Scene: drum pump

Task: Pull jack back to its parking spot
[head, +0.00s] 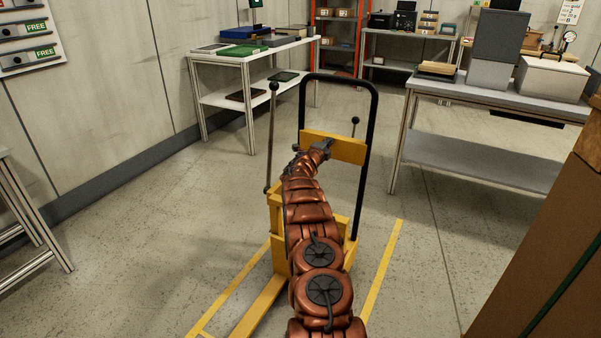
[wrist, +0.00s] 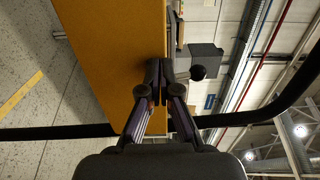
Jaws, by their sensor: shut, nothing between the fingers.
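The jack is yellow, with a yellow body (head: 345,228), a black hoop handle (head: 374,110) and a yellow cross panel (head: 348,150). One yellow fork (head: 262,306) reaches toward me on the floor. Yellow floor lines (head: 382,268) run along both sides of the jack. My gripper (head: 328,143) is at the cross panel, inside the hoop. In the wrist view my gripper (wrist: 160,70) is shut and empty, its tips at the edge of the yellow panel (wrist: 110,50); I cannot tell if they touch. My arm hides part of the jack's body and the other fork.
A grey rod with a black knob (head: 273,120) stands left of the hoop. A white table (head: 222,60) is behind left, a grey workbench (head: 470,100) at right. Brown boxes (head: 550,250) fill the right foreground. Floor is clear left of the jack.

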